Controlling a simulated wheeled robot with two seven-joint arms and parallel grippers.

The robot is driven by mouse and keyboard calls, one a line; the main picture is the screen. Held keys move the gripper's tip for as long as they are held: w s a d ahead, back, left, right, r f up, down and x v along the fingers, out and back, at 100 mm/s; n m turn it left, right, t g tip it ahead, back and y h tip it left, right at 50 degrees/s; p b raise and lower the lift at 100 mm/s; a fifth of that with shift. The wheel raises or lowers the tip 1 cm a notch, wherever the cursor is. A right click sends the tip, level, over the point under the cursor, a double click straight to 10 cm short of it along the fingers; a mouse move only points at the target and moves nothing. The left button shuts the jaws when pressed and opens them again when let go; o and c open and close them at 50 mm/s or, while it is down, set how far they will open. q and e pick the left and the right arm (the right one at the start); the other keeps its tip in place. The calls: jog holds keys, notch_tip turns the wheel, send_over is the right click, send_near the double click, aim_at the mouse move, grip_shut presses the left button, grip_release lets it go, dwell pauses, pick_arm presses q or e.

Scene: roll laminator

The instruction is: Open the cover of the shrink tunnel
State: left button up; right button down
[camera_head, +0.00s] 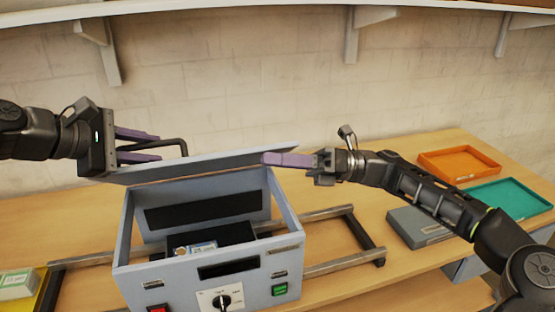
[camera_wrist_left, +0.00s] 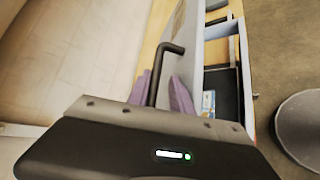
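The shrink tunnel (camera_head: 128,262) is a grey box with its top open. Its grey cover (camera_head: 215,164) is raised above the box and seen nearly edge-on in the head view. A bent black handle (camera_head: 183,147) stands out from the cover's left part. My left gripper (camera_head: 158,147) is at this handle with its purple fingers apart. In the left wrist view the handle (camera_wrist_left: 163,65) runs between the spread fingers (camera_wrist_left: 160,88). My right gripper (camera_head: 266,159) has its purple fingers against or very near the cover's right end; their gap is not visible.
A small package (camera_head: 202,248) lies inside the tunnel. Metal rails (camera_head: 335,262) run out on both sides. A grey case (camera_head: 415,228), an orange tray (camera_head: 459,164) and a teal tray (camera_head: 508,197) are at right.

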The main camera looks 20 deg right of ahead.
pick_arm(q)
jog(key=v, duration=1)
jog(key=shift+s+a, duration=0.2)
jog(key=shift+s+a+r, duration=0.25)
jog(key=shift+a+r, duration=0.1)
pick_arm(e)
jog(key=shift+r, duration=0.2)
pick_arm(q)
jog(key=shift+d, duration=0.1)
